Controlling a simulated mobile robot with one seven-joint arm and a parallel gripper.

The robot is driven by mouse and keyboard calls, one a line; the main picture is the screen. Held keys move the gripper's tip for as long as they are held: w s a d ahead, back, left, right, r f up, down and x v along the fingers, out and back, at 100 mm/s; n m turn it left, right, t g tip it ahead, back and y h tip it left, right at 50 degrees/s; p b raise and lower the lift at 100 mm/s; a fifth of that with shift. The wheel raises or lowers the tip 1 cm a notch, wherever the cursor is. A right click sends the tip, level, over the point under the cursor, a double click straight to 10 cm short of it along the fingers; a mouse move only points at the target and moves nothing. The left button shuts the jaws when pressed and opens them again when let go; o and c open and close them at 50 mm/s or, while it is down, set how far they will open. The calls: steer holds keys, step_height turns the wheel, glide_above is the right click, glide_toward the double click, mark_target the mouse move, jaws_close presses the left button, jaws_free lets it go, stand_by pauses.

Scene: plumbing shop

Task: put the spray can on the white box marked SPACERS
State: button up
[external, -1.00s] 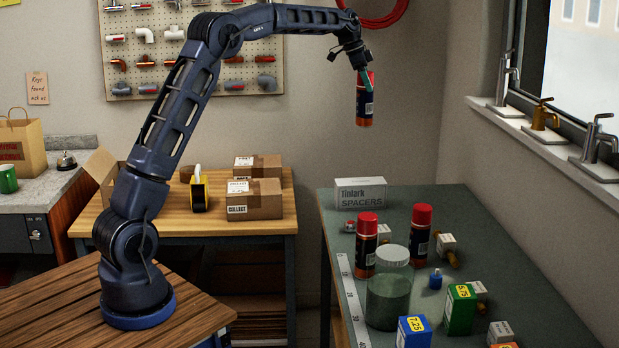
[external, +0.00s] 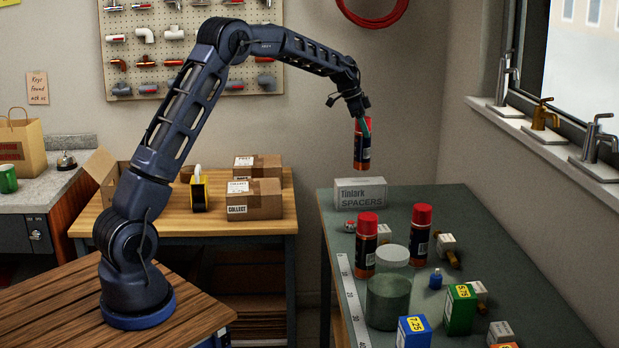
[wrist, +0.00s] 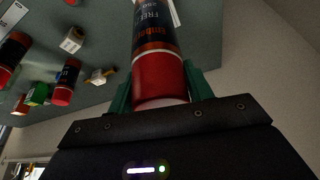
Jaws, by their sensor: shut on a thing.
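My gripper (external: 362,122) is shut on a spray can (external: 362,150) with a dark label and red-orange ends. Two similar spray cans with red caps stand on the bench, one at left (external: 366,245) and one at right (external: 419,236).
A jar with a pale lid (external: 388,300) stands in front of the standing cans. Small boxes, including a green one (external: 460,309) and a blue one (external: 414,332), stand nearer. A ruler strip (external: 352,300) runs along the bench's left edge. Taps (external: 543,115) line the sill.

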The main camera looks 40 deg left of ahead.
mark_target(362, 144)
steer(key=shift+f, duration=2.2)
steer(key=o, duration=1.5)
steer(key=shift+c, duration=0.2)
